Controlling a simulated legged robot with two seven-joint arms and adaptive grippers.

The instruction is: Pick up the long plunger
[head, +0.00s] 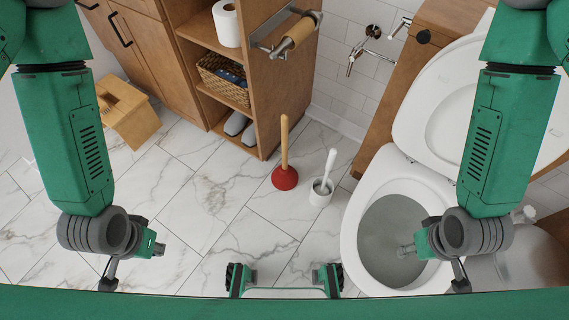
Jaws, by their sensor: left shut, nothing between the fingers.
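The long plunger (284,150) stands upright on the marble floor near the middle of the head view, with a long wooden handle and a red rubber cup. Nothing holds it. My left gripper (158,249) is at lower left, shut and empty, well apart from the plunger. My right gripper (404,250) is at lower right, in front of the toilet bowl in the picture and away from the plunger. Its fingers are too small to tell open from shut.
A white toilet brush in its holder (320,194) stands right of the plunger. The open toilet (350,239) is at right. A wooden shelf unit (279,85) with a paper roll holder stands behind. A wooden stool (130,122) is at left. The floor between is clear.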

